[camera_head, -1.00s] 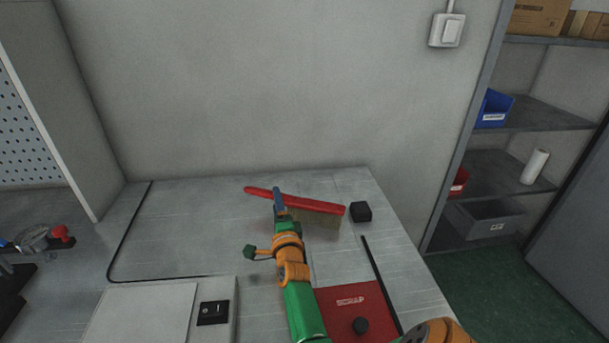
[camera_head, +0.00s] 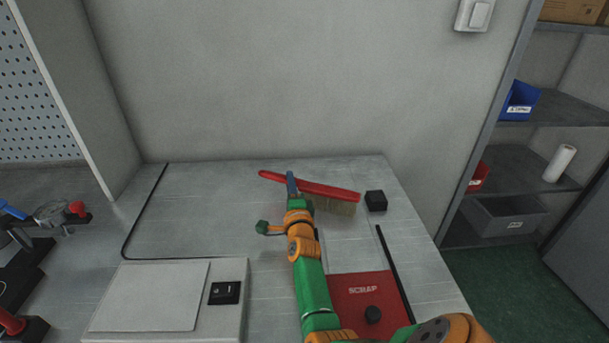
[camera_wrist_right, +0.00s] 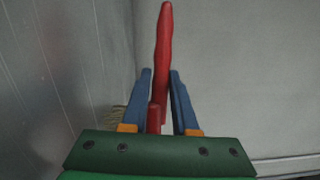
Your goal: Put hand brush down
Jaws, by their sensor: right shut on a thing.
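The hand brush (camera_head: 335,193) has a long red handle and pale bristles. In the head view it lies across my right gripper (camera_head: 292,183), with its bristles to the right and its handle end to the left. It is at the back of the grey table, and I cannot tell whether the bristles touch the top. In the right wrist view the red handle (camera_wrist_right: 163,55) runs between the blue fingers of my right gripper (camera_wrist_right: 160,95), which are shut on it. A bit of the bristles (camera_wrist_right: 118,118) shows at the left. My left gripper is not in view.
A black block (camera_head: 376,201) stands just right of the brush. A white device (camera_head: 150,300) with a black switch sits front left. The table's left back is clear.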

